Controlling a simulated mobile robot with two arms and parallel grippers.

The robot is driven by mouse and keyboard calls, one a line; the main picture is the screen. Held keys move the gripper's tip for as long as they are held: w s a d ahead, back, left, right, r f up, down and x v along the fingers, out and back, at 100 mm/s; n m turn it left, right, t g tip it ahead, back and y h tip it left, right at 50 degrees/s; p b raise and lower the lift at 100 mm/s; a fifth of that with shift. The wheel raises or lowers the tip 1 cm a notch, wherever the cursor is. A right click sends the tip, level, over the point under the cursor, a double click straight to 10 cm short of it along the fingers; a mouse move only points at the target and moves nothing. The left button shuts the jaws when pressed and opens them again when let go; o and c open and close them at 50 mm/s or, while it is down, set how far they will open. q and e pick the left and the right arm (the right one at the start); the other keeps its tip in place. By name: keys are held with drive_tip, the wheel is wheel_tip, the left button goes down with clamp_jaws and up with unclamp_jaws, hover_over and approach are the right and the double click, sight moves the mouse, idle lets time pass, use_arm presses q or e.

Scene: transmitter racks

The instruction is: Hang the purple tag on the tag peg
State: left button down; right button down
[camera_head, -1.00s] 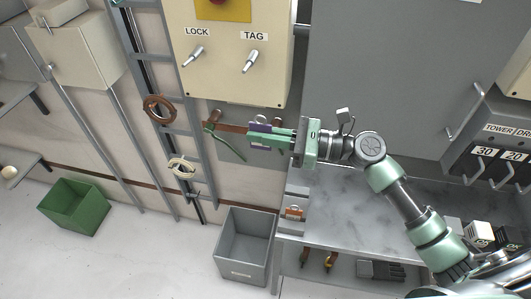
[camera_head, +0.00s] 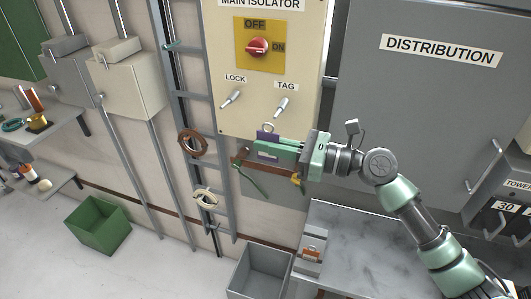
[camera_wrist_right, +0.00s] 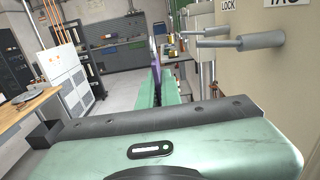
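The purple tag (camera_head: 268,137) is between the fingers of my right gripper (camera_head: 264,149), with a light ring at its top. The gripper looks shut on it. It is just below the TAG peg (camera_head: 282,107) and slightly left of it, apart from it. In the right wrist view the tag (camera_wrist_right: 154,54) shows nearly edge-on between the green fingers (camera_wrist_right: 158,92). The TAG peg (camera_wrist_right: 258,41) sticks out from the panel to the right of it there. My left gripper is not in view.
The LOCK peg (camera_head: 231,99) is left of the TAG peg on the cream isolator panel (camera_head: 240,120). A red switch (camera_head: 258,47) is above. A ladder-like rack (camera_head: 186,130) holds a brown coil (camera_head: 193,142). A grey bench (camera_head: 350,235) and open bin (camera_head: 262,270) are below.

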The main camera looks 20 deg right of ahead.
drive_tip(key=w+d+b, duration=0.3)
drive_tip(key=w+d, duration=0.1)
drive_tip(key=w, duration=0.2)
drive_tip(key=shift+f+b, duration=0.35)
idle(0.5)
idle(0.5)
drive_tip(key=c, duration=1.5)
unclamp_jaws()
drive_tip(key=shift+c, duration=0.2)
